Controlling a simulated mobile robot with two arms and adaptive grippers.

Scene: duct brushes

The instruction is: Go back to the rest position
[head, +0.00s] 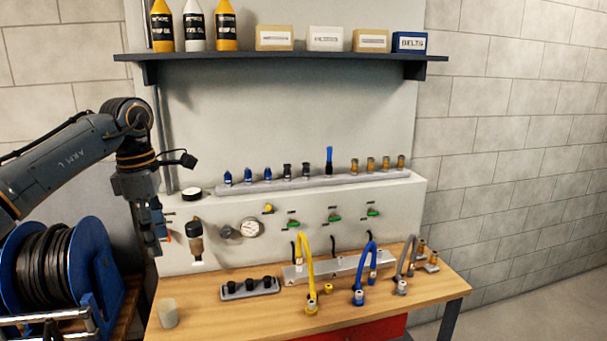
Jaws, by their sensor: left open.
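My left arm reaches in from the left side of the head view, and my left gripper (155,240) hangs downward at its end. The gripper is open, with nothing visible between its fingers. It appears left of the black-and-amber filter unit (195,232) on the pale panel and above the left end of the wooden bench (215,318). I cannot tell its exact distance from the panel. My right gripper is out of view.
A blue cable reel (92,275) stands below my left arm. A grey cup (167,312) and a tray with black caps (249,287) sit on the bench. Yellow (307,260), blue (369,270) and grey hoses (405,265) arch at the right. A shelf (290,57) runs above.

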